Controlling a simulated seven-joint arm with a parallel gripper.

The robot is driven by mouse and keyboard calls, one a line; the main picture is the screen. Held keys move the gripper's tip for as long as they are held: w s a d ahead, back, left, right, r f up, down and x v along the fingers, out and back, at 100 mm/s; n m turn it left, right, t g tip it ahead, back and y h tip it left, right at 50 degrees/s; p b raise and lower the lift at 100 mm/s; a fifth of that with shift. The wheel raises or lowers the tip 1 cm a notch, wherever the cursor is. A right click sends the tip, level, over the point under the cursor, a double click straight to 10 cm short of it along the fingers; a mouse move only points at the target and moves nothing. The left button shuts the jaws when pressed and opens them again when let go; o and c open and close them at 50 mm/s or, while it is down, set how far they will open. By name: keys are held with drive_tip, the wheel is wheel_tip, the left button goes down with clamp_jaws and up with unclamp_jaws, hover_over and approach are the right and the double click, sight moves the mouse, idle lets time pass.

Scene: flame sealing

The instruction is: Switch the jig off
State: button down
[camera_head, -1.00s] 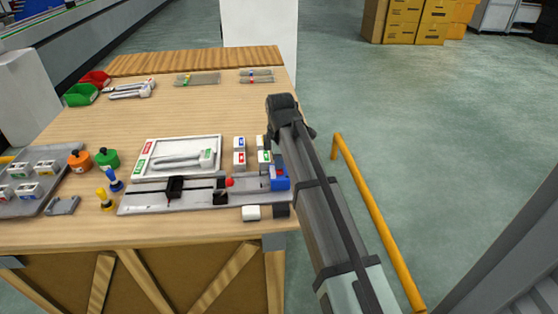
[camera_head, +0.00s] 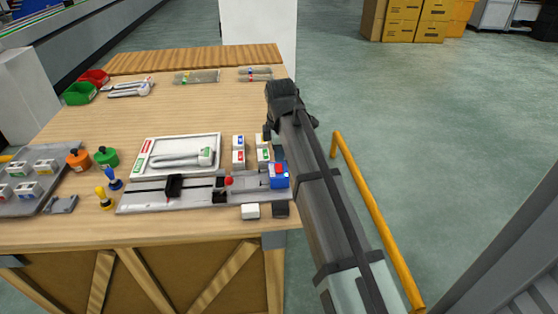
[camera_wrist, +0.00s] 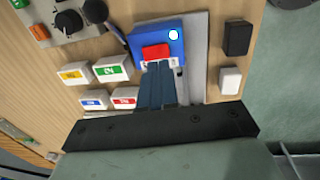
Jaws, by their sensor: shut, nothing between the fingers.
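The jig is a long grey plate (camera_head: 135,201) near the front edge of the table. At its right end is a blue box (camera_head: 279,183) with a red switch (camera_head: 278,168) and a small pale round spot. In the wrist view, the blue box (camera_wrist: 142,45) shows the red switch (camera_wrist: 155,51) and the white spot (camera_wrist: 173,35) more clearly. My gripper (camera_wrist: 158,68) is shut and empty, its fingertips close to the red switch's near side. I cannot tell whether they touch it. In the head view my arm hangs over the table's right edge, and the fingers are not clear.
Several labelled white blocks (camera_head: 239,157) stand behind the jig's right end. A black block (camera_wrist: 237,38) and a white block (camera_wrist: 231,80) lie beside the box. A white tray (camera_head: 143,147) is behind the jig. A yellow rail (camera_head: 370,210) stands right of the table.

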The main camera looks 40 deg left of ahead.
wheel_tip(320, 180, up, 10)
drive_tip(key=shift+s+d+f, duration=0.15)
drive_tip(key=shift+s+d, duration=0.25)
drive_tip(key=shift+w+a, duration=0.5)
drive_tip(key=shift+a, duration=0.05)
approach(278, 165)
wheel_tip(278, 165, down, 5)
drive_tip(key=shift+w+a+f, duration=0.1)
drive_tip(key=shift+w+a, duration=0.1)
drive_tip(key=shift+w+a+f, duration=0.1)
drive_tip(key=shift+f, duration=0.7)
